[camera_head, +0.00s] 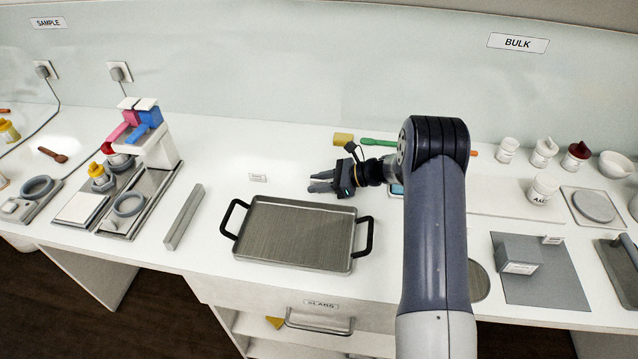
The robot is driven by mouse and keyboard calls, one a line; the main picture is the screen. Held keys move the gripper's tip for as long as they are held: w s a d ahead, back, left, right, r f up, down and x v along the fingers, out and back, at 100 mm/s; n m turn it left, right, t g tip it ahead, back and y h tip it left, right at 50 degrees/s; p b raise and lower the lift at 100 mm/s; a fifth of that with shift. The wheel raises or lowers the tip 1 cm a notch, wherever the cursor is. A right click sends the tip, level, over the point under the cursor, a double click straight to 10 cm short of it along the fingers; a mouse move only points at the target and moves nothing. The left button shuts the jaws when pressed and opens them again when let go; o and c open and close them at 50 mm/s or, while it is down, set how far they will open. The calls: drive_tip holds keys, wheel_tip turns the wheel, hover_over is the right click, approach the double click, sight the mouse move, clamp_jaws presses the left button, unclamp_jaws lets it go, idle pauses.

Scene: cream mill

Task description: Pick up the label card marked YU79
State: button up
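A small white label card (258,178) lies on the white counter behind the tray; its print is too small to read. I cannot tell which card carries YU79. My gripper (317,181) is low over the counter, behind the tray and to the right of the first card. Its two fingers point left towards that card, with a gap between them and nothing held.
A grey tray (290,259) with black handles stands just in front of my gripper. A grey bar (184,217) lies left of the tray. White jars (541,189) stand at the right.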

clamp_jaws()
idle(0.3)
